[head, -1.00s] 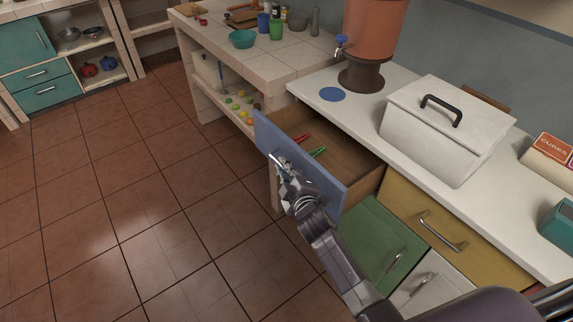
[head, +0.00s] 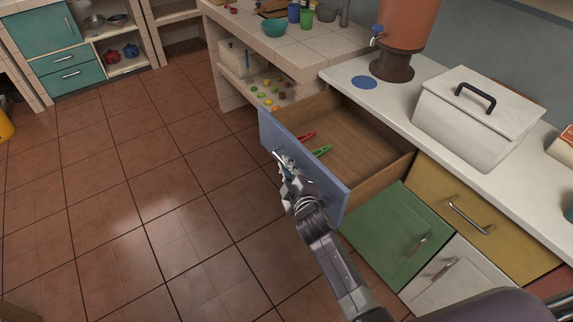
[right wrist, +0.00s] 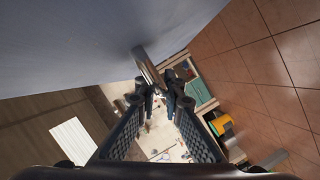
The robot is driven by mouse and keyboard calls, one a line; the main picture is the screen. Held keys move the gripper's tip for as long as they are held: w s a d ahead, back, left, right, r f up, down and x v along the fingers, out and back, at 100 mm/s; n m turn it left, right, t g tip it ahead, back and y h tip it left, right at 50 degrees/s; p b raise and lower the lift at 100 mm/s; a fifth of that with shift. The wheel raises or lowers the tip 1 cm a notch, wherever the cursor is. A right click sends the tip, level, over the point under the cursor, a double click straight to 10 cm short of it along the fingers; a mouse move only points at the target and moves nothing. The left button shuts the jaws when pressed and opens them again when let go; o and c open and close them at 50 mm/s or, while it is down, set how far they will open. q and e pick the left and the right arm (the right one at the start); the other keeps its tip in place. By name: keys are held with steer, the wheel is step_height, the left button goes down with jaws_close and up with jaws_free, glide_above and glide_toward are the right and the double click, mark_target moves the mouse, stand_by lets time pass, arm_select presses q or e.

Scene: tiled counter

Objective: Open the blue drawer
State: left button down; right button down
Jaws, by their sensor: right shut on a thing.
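The blue drawer (head: 310,176) is pulled well out from the counter, and its wooden inside shows. A red utensil (head: 306,136) and a green one (head: 321,151) lie in it. My right gripper (head: 283,166) is at the drawer's front, shut on its metal handle. In the right wrist view the handle (right wrist: 146,66) sticks out from the blue front and reaches the fingertips (right wrist: 160,90). My left gripper is not in view.
Below are a green door (head: 395,240), a white one (head: 445,280) and a yellow drawer (head: 470,222), all closed. A white bin (head: 460,125) and an orange dispenser (head: 405,25) stand on the counter.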

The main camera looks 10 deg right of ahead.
steer(key=c, duration=2)
jaws_free()
steer(key=shift+c, duration=0.2)
steer(key=v, duration=1.2)
steer(key=shift+f, duration=0.15)
steer(key=s+f+m+g, duration=0.15)
steer(key=s+f, duration=0.35)
steer(key=f, duration=0.5)
steer(key=s+f+m+g, duration=0.1)
steer(key=s+f+g, duration=0.3)
steer(key=f, duration=0.7)
steer(key=s+f+m+g, duration=0.1)
steer(key=s+f+g, duration=0.1)
steer(key=s+f, duration=0.6)
steer(key=s+d+f+m+g, duration=0.3)
steer(key=s+f, duration=0.6)
steer(key=s, duration=0.5)
steer(key=s+d+f+m+g, duration=0.3)
steer(key=s+f, duration=0.7)
steer(key=s, duration=0.5)
steer(key=shift+d+f+g+h, duration=0.2)
steer(key=shift+d+g+h, duration=0.1)
steer(key=shift+d+g, duration=0.25)
